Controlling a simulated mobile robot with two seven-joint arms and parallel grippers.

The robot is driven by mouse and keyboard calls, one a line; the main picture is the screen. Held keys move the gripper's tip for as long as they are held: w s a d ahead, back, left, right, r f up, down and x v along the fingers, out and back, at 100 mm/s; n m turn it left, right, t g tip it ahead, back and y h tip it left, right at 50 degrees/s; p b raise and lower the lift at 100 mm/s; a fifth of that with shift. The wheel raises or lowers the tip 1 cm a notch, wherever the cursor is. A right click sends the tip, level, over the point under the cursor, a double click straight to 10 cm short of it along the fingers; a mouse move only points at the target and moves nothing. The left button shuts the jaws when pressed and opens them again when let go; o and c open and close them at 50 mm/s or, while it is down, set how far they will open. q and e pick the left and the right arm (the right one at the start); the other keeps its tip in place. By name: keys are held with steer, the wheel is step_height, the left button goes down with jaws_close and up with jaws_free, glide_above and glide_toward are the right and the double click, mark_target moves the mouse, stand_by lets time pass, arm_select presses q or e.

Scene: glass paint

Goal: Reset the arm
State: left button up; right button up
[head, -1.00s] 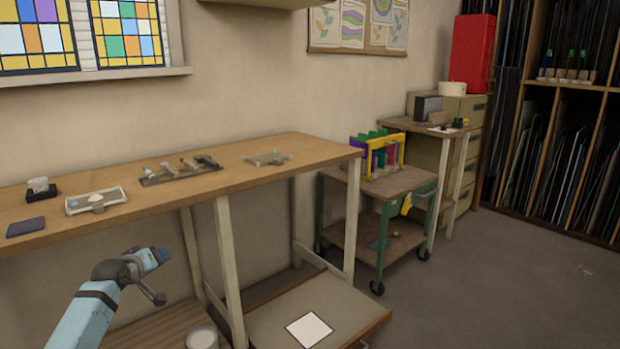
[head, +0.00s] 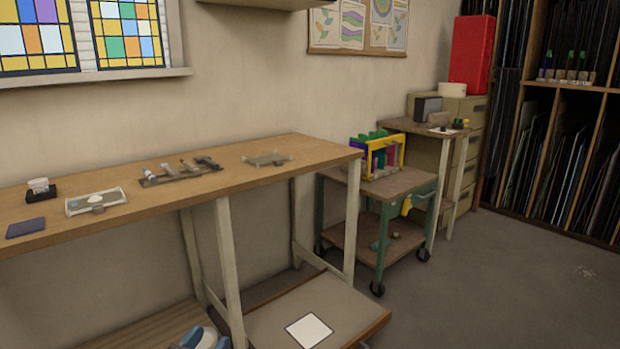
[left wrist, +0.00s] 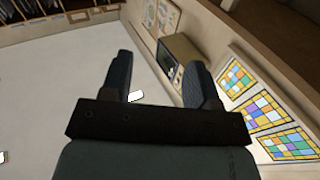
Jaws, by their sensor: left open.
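The rest of the left arm is out of that view. In the left wrist view the left gripper (left wrist: 158,65) has two dark fingers spread well apart. Nothing is held between them; a wall and pale floor or ceiling show beyond. My right gripper is in neither view.
A green-legged cart (head: 395,185) with a colourful rack (head: 378,155) stands to the right. Open floor (head: 500,290) lies at right front.

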arm_select(q)
steer(key=s+d+r+n+h, duration=0.1)
steer(key=s+d+r, duration=0.25)
steer(key=s, duration=0.65)
steer(key=s+d+r+h, duration=0.2)
steer(key=s+d+r, duration=0.15)
steer(key=s, duration=0.65)
steer(key=s+a+r+g+y+p, duration=0.4)
steer(key=a+r+g+y+p, duration=0.2)
steer(key=p, duration=3.2)
steer(key=shift+s+a+r+n+g, duration=0.2)
steer(key=shift+s+a+n+g, duration=0.15)
steer(key=shift+a, duration=0.25)
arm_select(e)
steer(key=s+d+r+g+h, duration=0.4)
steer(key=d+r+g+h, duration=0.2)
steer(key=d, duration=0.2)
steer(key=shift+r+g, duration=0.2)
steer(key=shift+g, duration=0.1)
